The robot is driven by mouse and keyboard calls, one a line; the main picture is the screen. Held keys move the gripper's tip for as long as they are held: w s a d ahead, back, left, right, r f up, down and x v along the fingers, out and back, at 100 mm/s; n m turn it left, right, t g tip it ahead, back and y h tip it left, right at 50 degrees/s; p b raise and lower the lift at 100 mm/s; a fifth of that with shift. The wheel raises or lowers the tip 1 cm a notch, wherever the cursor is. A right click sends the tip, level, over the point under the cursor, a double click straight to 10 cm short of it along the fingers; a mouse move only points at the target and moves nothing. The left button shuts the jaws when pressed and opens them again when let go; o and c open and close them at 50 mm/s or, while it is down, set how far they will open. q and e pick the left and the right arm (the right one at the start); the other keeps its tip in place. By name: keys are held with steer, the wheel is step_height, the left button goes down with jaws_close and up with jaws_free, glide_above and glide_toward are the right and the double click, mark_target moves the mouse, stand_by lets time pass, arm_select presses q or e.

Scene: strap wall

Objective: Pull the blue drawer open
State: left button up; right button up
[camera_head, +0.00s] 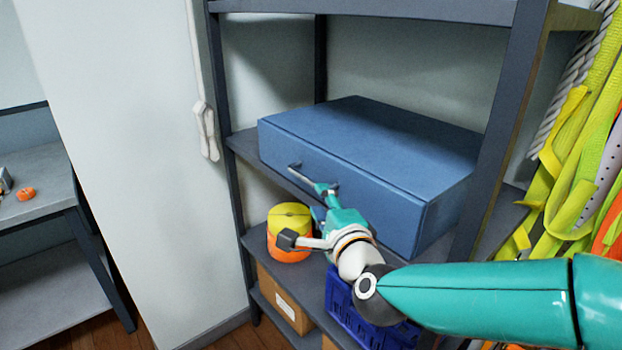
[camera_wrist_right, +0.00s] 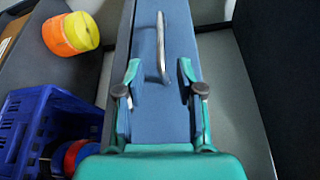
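The blue drawer (camera_head: 385,138) is a wide blue box on a dark grey shelf, and its front looks flush with its body. A metal bar handle (camera_head: 305,177) is on its front. The handle also shows in the wrist view (camera_wrist_right: 160,48). My right gripper (camera_head: 326,188) is at the drawer front by the handle. In the wrist view my right gripper (camera_wrist_right: 160,72) has its fingers apart, one on each side of the handle's near end. No finger clearly touches the bar. My left gripper is not in view.
Below the drawer are a yellow and orange strap roll (camera_head: 289,222), a blue crate (camera_head: 340,292) and a cardboard box (camera_head: 283,302). A rack upright (camera_head: 497,130) and hanging yellow straps (camera_head: 570,170) are at the right. A grey table (camera_head: 40,195) stands at the left.

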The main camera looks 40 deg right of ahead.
mark_target(306, 177)
steer(key=p+x, duration=0.1)
steer(key=x, duration=0.9)
steer(key=shift+w+d+p, duration=0.1)
steer(key=shift+w+p, duration=0.1)
steer(key=shift+p, duration=0.2)
jaws_close()
